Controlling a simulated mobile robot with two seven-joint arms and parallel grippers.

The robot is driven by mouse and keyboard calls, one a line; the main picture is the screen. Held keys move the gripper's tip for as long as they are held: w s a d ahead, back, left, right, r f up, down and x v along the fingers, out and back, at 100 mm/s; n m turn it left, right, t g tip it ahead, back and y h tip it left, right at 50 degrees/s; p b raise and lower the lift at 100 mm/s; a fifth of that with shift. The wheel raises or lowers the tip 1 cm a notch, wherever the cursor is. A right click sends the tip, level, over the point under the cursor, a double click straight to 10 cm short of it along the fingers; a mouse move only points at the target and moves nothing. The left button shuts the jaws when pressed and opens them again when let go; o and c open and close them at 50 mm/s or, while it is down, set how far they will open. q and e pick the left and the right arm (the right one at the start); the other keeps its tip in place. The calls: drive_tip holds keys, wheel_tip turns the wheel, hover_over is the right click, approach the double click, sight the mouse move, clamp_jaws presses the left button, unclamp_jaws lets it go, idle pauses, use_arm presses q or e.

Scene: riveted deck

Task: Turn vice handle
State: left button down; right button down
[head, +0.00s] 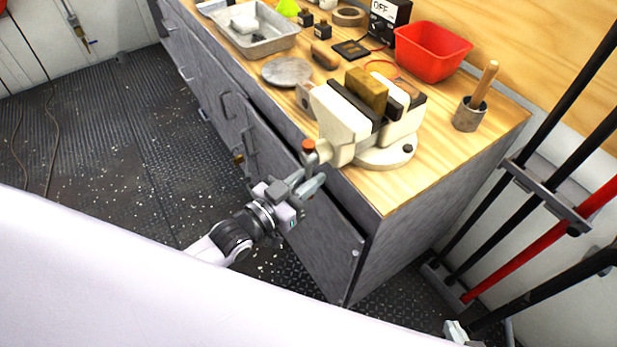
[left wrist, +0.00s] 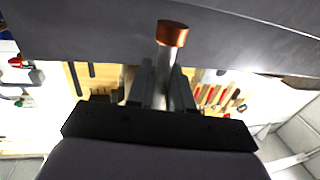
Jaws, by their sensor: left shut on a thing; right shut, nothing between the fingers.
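The cream-white vice (head: 340,131) stands on the front edge of the wooden workbench, with a brown block (head: 366,91) between its dark jaws. Its handle (head: 308,146) has an orange-copper end cap and sticks out at the front. My left gripper (head: 308,181) is at the handle, below the cap. In the left wrist view the handle (left wrist: 171,36) runs between the two fingers (left wrist: 160,85), which are shut on it, and its cap shows beyond them. Part of the handle is hidden by the fingers. My right gripper (head: 457,331) shows only slightly at the bottom right, shut and empty.
The workbench (head: 430,165) has a grey drawer front close to my left arm. On it are a metal tray (head: 284,46), a red bin (head: 431,52), and a mallet in a cup (head: 468,116). A rack of bars (head: 545,190) stands at the right.

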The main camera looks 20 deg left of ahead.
use_arm(q)
drive_tip(key=shift+a, duration=0.1)
drive_tip(key=w+a+r+m+g+h+b, duration=0.1)
drive_tip(key=r+m, duration=0.4)
drive_tip(key=m, duration=0.9)
drive_tip(key=w+a+r+m+g+h+b, duration=0.1)
drive_tip(key=w+a+r+m+h+b, duration=0.1)
drive_tip(key=m, duration=1.3)
drive_tip(key=shift+w+a+r+h+b, duration=0.15)
drive_tip(key=shift+a+r+h+b, duration=0.4)
drive_tip(key=shift+r+h, duration=0.95)
drive_tip(key=shift+d+r, duration=0.15)
